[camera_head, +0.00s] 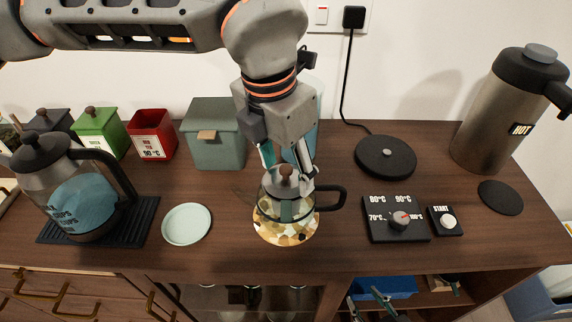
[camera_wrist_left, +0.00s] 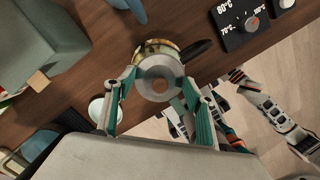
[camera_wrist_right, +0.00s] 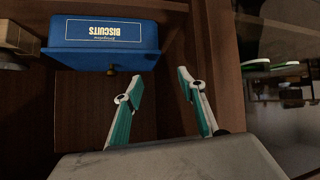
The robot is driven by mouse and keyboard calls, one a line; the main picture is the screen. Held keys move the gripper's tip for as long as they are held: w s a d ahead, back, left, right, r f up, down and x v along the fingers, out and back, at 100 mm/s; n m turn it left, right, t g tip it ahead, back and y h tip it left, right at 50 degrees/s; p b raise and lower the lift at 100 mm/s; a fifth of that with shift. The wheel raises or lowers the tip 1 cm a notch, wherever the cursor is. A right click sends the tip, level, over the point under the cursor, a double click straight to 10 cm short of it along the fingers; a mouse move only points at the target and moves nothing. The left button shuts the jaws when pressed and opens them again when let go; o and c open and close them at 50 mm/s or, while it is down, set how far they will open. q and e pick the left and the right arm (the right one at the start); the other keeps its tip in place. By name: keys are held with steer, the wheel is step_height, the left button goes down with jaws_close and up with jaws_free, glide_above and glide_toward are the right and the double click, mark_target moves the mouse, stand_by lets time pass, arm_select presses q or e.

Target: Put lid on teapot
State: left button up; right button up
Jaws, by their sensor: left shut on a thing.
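The glass teapot (camera_head: 275,208) with a black handle stands on a round patterned mat (camera_head: 268,237) near the counter's middle. The teapot lid (camera_wrist_left: 148,70) is a pale disc with a wooden knob (camera_head: 286,171). My left gripper (camera_wrist_left: 159,78) comes from above and is shut on the lid, one finger on each side. The lid is over the teapot's mouth; whether it touches the rim I cannot tell. My right gripper (camera_wrist_right: 158,82) is open and empty, low in front of the cabinet shelf.
A blue biscuits tin (camera_wrist_right: 105,42) is on the shelf before my right gripper. On the counter, a kettle (camera_head: 75,195), a pale saucer (camera_head: 187,224) and a green box (camera_head: 215,140) are left of the teapot. A temperature dial panel (camera_head: 378,228) and a tall flask (camera_head: 490,120) are right.

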steer(key=shift+f, duration=0.1)
stand_by(0.5)
arm_select(q)
steer(key=o, duration=1.2)
steer(key=o, duration=0.4)
steer(key=shift+o, duration=0.2)
steer(key=shift+r+p, duration=1.85)
steer(key=shift+r, duration=1.65)
arm_select(e)
steer(key=r, duration=0.1)
steer(key=w+r, duration=0.1)
steer(key=r, duration=0.3)
steer(key=shift+w+r, duration=0.1)
steer(key=shift+w, duration=0.2)
